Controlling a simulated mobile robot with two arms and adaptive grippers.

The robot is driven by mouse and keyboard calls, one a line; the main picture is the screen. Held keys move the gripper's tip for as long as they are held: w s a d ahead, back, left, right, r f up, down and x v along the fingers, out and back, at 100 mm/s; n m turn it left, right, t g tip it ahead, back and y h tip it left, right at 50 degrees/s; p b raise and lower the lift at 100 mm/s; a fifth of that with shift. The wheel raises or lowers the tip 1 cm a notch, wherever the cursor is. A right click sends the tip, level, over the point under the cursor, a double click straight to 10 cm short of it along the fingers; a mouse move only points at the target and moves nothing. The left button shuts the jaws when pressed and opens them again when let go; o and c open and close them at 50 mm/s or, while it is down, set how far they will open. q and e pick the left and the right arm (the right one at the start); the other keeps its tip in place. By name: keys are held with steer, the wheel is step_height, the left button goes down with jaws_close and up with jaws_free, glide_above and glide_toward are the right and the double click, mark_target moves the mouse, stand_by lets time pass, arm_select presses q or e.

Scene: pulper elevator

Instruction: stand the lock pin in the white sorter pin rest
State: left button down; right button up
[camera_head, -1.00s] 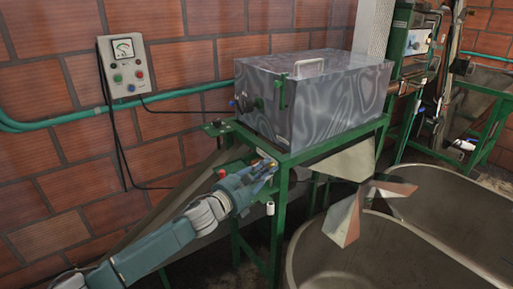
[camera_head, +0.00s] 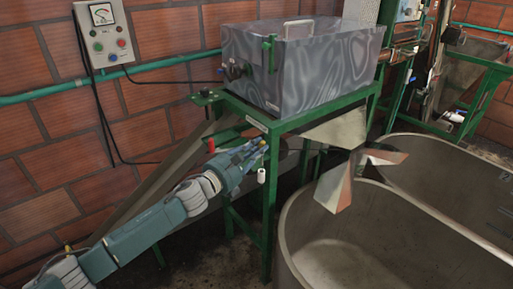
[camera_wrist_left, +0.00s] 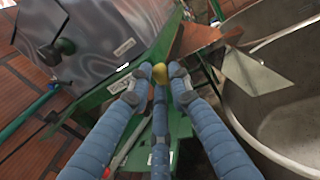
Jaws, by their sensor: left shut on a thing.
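My left gripper (camera_head: 257,150) reaches in from the left and is at the front corner of the green stand. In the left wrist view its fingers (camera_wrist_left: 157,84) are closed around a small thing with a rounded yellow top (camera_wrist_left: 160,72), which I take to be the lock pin. The pin's lower part is hidden by the fingers. A small white cylinder (camera_head: 261,176), likely the white pin rest, sits on the stand's front leg, just below the gripper in the head view. I cannot make it out in the wrist view. My right gripper is not in view.
The green stand (camera_head: 268,205) carries a grey metal box (camera_head: 320,65). A red-handled part (camera_head: 211,146) is left of the gripper. A metal chute with vanes (camera_head: 337,188) and a large tank (camera_head: 330,250) are at the right. A control box (camera_head: 104,35) hangs on the brick wall.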

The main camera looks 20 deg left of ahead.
arm_select(q)
steer(key=shift+f+b, duration=0.4)
steer(key=shift+f, duration=0.3)
stand_by(1.1)
steer(key=shift+f+b, duration=2.4)
steer(key=shift+f, duration=0.2)
steer(key=c, duration=1.5)
jaws_free()
steer(key=shift+r, duration=0.1)
